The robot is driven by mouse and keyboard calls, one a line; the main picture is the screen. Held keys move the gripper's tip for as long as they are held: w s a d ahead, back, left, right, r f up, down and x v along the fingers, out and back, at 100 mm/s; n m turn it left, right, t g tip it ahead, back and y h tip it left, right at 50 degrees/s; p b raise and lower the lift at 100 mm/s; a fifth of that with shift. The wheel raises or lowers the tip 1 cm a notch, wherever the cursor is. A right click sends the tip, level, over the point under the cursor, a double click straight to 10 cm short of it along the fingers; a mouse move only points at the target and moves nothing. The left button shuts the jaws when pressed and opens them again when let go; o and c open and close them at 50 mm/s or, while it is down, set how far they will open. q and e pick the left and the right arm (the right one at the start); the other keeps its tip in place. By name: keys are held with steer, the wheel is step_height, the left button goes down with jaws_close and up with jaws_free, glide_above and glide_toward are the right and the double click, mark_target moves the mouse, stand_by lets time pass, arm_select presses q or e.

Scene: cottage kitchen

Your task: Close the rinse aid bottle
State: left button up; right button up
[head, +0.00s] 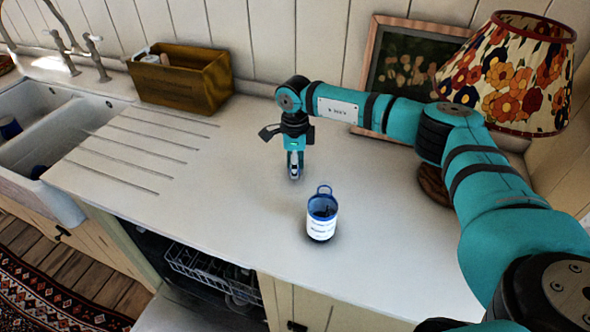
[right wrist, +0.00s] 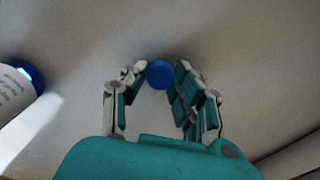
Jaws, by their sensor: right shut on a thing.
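The rinse aid bottle (head: 321,228) stands upright on the white counter (head: 225,190), with a blue upper part, a white label and a loop at its rim. Its top looks open. It shows partly at the left edge of the right wrist view (right wrist: 15,92). My right gripper (head: 295,172) points down over the counter, behind and a little left of the bottle, apart from it. In the right wrist view, its fingers are shut on a round blue cap (right wrist: 160,74). The cap is hard to make out in the head view. My left gripper is not in view.
A wooden box (head: 180,85) stands at the back left, near the sink (head: 45,120). A floral lamp (head: 510,75) and a framed picture (head: 405,75) are at the back right. An open dishwasher rack (head: 210,270) is below the counter's front edge. The counter around the bottle is clear.

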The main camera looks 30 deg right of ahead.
step_height(320, 180, up, 9)
steer(key=shift+f+b, duration=0.15)
steer(key=shift+b, duration=0.9)
steer(key=shift+r, duration=0.25)
